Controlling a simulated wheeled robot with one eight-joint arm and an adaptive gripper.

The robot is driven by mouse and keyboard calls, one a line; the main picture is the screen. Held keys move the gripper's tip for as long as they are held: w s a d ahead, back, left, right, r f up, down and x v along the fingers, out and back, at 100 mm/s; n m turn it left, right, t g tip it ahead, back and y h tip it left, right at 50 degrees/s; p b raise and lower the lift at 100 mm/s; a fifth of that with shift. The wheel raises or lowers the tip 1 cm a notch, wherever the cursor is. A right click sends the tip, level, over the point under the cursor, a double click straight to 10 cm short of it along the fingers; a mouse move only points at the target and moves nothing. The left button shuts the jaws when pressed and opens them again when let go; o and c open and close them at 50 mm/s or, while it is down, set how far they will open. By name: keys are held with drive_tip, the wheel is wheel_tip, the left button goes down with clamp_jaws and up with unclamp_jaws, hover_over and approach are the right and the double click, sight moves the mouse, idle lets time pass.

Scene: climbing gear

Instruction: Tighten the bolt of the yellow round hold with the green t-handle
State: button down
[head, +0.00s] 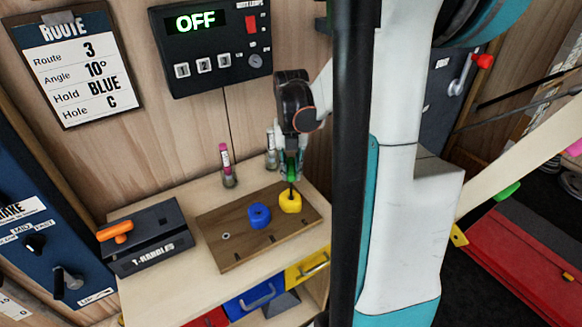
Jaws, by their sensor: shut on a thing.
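The yellow round hold (290,203) sits on the brown wooden board (225,258) on the bench, near the board's right end. My gripper (291,165) is above the hold, pointing down, and is shut on the green t-handle (292,160). The thin dark shaft of the t-handle runs down to the middle of the yellow hold. The bolt itself is hidden by the shaft and hold, and I cannot tell how deep the tip sits.
A blue hold (259,215) sits on the board just left of the yellow one. The T-HANDLES rack (148,240) with an orange t-handle (115,232) stands at left. Two small bottles, one pink-capped (228,166), stand behind. A control box (210,45) reading OFF hangs above.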

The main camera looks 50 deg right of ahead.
drive_tip(key=shift+f, duration=0.25)
idle(0.3)
drive_tip(key=m, duration=0.6)
drive_tip(key=shift+b, duration=0.35)
drive_tip(key=m, duration=0.5)
drive_tip(key=m, duration=0.5)
drive_tip(key=shift+m, duration=0.3)
drive_tip(key=m, duration=0.5)
